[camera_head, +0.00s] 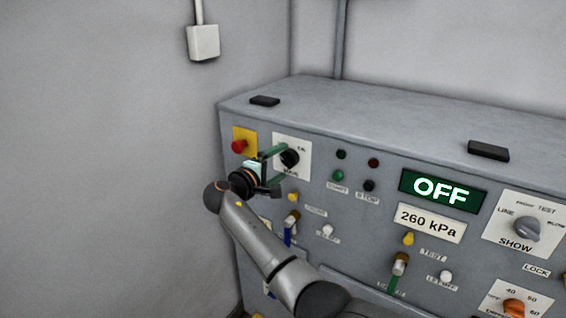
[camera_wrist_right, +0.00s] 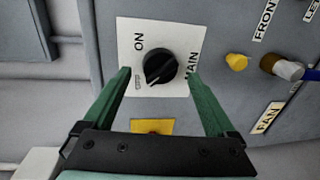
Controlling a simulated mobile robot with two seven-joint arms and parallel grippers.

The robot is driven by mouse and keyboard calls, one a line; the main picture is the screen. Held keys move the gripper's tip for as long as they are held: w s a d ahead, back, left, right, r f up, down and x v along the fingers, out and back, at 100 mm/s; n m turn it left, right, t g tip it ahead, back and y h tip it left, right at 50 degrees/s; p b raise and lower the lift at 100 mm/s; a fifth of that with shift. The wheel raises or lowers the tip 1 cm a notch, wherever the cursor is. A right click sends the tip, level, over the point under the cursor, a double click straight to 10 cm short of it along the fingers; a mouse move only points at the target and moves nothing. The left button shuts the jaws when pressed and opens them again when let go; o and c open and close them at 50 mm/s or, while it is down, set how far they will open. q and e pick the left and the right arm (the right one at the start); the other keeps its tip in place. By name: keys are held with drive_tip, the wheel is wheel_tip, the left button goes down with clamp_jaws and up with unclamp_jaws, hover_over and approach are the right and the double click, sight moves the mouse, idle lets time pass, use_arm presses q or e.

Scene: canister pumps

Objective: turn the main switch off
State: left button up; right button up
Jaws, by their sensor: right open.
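The main switch is a black rotary knob (camera_head: 289,158) on a white plate at the left of the grey panel. In the right wrist view the knob (camera_wrist_right: 160,68) has a raised diagonal grip, and its plate (camera_wrist_right: 128,30) carries the words ON and MAIN and a fainter label at lower left. I cannot tell for sure which label the knob points to. My right gripper (camera_head: 283,164) is open in front of the plate. In the wrist view its green fingers (camera_wrist_right: 160,74) stand on either side of the knob, with gaps to it. My left gripper is not in view.
A red button (camera_head: 239,146) on a yellow plate sits left of the switch. A yellow knob (camera_head: 293,197) and levers are below. A display (camera_head: 442,190) reads OFF, above a 260 kPa plate (camera_head: 430,222). Black blocks (camera_head: 488,150) lie on the cabinet top.

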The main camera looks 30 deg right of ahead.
drive_tip(key=b+v, duration=0.1)
drive_tip(key=v, duration=0.9)
drive_tip(key=shift+a, duration=0.2)
drive_tip(key=shift+s, duration=0.1)
